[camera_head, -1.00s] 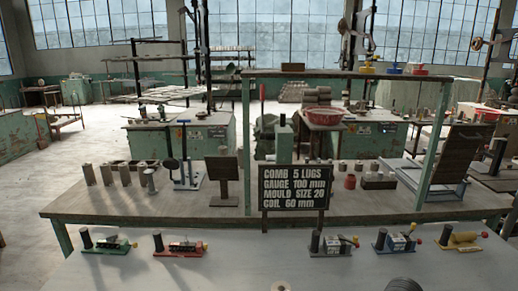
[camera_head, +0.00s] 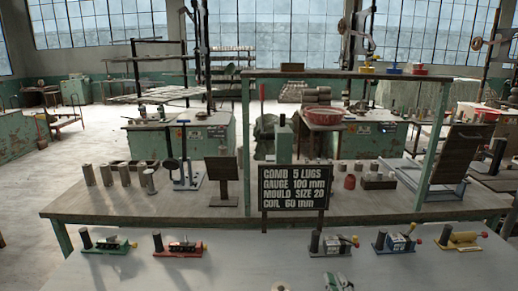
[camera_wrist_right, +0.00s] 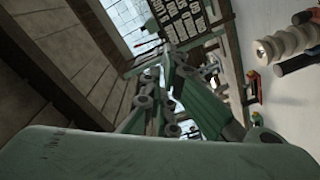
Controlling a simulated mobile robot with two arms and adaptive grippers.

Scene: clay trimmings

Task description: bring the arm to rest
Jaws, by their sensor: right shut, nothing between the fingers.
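My right gripper (camera_head: 337,283) just enters the bottom edge of the head view, right of centre, over the pale front table (camera_head: 215,272). Only its tip shows there. In the right wrist view its green linked fingers (camera_wrist_right: 178,62) reach away from the camera, closed together with nothing held between them. My left gripper is not in the head view.
Several small coloured fixtures, such as the red one (camera_head: 182,247) and green one (camera_head: 109,245), stand along the front table. A lettered sign (camera_head: 294,187) stands behind them. A pale ribbed piece (camera_wrist_right: 285,45) lies at the right of the wrist view.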

